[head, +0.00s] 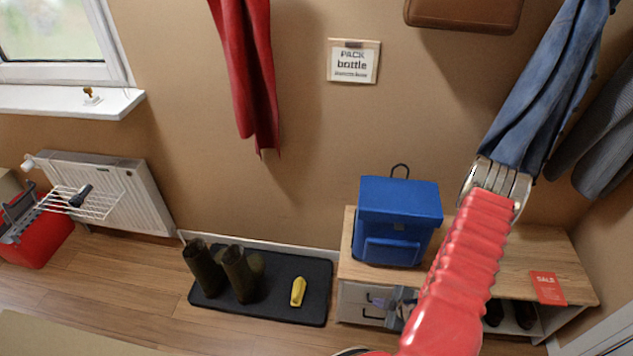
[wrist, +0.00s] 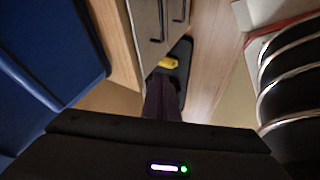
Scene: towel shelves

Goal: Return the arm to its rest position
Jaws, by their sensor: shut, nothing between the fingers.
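My red arm rises from the bottom of the head view to a metal joint at the upper right, in front of the bench. My gripper (head: 401,303) shows as a grey shape partly hidden behind the arm, in front of the bench drawers. In the wrist view my gripper (wrist: 164,92) is a dark narrow shape at the middle, its fingers together with nothing between them. It points toward the floor mat. The arm hides the link between the joint and the gripper.
A wooden bench (head: 520,255) carries a blue backpack (head: 396,215) and a red card (head: 548,288). A black mat (head: 270,307) holds dark boots (head: 236,273) and a yellow object (head: 298,291). Blue cloth (head: 550,90) hangs beside the arm's joint.

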